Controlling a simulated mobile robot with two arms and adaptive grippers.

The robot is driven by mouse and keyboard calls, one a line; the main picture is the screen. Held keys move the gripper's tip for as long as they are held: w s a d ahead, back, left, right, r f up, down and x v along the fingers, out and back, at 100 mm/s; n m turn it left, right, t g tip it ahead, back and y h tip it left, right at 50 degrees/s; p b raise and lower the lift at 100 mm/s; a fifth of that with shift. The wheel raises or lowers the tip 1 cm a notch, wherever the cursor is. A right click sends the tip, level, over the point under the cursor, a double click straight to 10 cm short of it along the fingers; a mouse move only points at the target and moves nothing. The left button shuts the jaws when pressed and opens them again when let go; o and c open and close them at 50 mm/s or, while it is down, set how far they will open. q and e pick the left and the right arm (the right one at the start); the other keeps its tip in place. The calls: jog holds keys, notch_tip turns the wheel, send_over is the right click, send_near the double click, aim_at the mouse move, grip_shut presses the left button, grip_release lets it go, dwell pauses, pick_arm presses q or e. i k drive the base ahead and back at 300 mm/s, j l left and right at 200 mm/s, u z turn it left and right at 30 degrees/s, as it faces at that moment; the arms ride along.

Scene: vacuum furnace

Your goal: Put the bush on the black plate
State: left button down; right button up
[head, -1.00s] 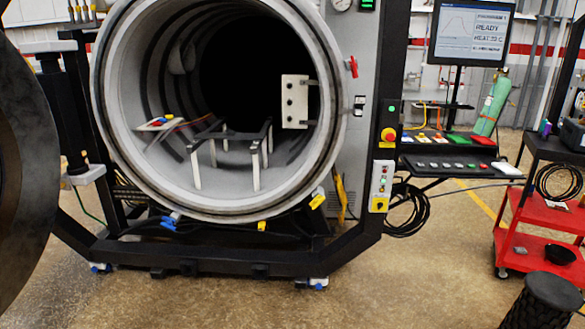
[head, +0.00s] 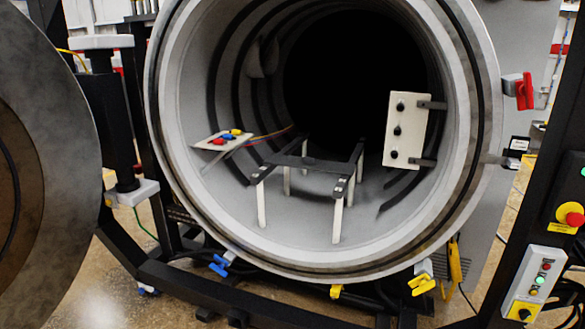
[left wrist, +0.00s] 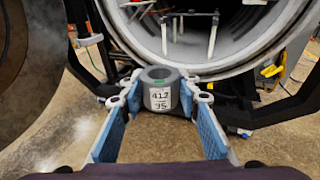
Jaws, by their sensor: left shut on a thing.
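The grey cylindrical bush (left wrist: 159,96), with a dark hole in its top and a white label reading 412 and 35, is in the left wrist view. My left gripper (left wrist: 161,86) is shut on it, with a blue-padded finger on each side. The bush is held upright in front of the furnace. A black rack (head: 308,163) on pale legs stands inside the open furnace chamber; whether this is the black plate I cannot tell. My right gripper is in neither view, and no gripper shows in the head view.
The round furnace rim (head: 487,130) surrounds the chamber. A white panel with black knobs (head: 405,128) stands inside at the right, and a small plate with coloured connectors (head: 222,139) at the left. The heavy furnace door (head: 50,180) hangs open at the left.

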aim_at(334, 166)
jog(key=i+j+z, duration=0.1)
jog(key=i, duration=0.35)
jog(key=i+j+z, duration=0.1)
jog(key=i, duration=0.35)
jog(key=i+j+z, duration=0.1)
jog(key=i, duration=0.35)
jog(key=j, duration=0.1)
